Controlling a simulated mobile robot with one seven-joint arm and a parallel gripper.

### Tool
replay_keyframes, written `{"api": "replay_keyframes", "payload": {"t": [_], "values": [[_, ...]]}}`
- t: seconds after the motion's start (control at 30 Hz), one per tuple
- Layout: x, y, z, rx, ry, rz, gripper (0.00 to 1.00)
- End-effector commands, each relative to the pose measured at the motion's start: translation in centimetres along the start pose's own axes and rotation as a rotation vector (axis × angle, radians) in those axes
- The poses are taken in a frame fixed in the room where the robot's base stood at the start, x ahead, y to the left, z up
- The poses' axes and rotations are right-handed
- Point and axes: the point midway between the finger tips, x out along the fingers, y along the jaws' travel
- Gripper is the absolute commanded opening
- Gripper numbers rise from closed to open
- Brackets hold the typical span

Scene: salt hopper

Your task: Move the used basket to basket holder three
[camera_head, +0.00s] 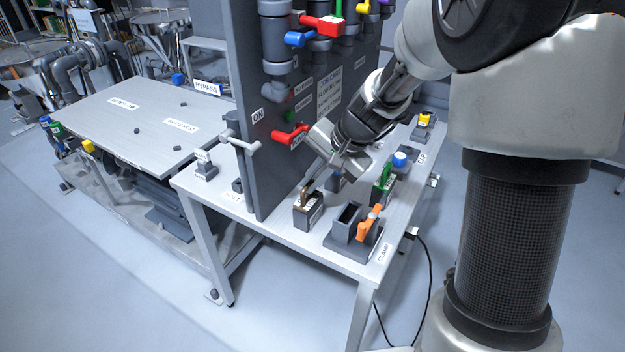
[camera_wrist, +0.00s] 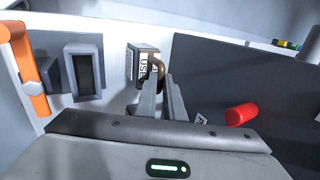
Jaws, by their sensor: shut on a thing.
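The used basket (camera_head: 308,214) is a small dark box with a brown handle on top, at the near part of the white bench, left of the orange clamp. In the wrist view the basket (camera_wrist: 143,65) shows a label reading "USE", partly hidden by a finger. My gripper (camera_head: 309,189) is shut on its handle from above; the fingers (camera_wrist: 164,82) also show in the wrist view. The basket looks upright, at or very close to the bench top; I cannot tell whether it touches. No holder is readable as number three.
A grey empty-looking socket (camera_head: 347,218) with an orange clamp lever (camera_head: 370,222) stands right of the basket. Behind it are a green lever (camera_head: 384,178) and a blue knob (camera_head: 400,159). A tall grey panel (camera_head: 262,130) with red handles (camera_head: 289,134) rises at the left.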

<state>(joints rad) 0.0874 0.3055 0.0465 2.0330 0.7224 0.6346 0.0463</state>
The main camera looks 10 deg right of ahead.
Motion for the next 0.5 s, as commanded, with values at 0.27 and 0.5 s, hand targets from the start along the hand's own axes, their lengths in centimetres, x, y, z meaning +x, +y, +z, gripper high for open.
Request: {"api": "replay_keyframes", "payload": {"t": [0.27, 0.5], "values": [[0.20, 0.12, 0.00, 0.000, 0.000, 0.000, 0.17], [0.20, 0.11, 0.01, 0.000, 0.000, 0.000, 0.30]]}}
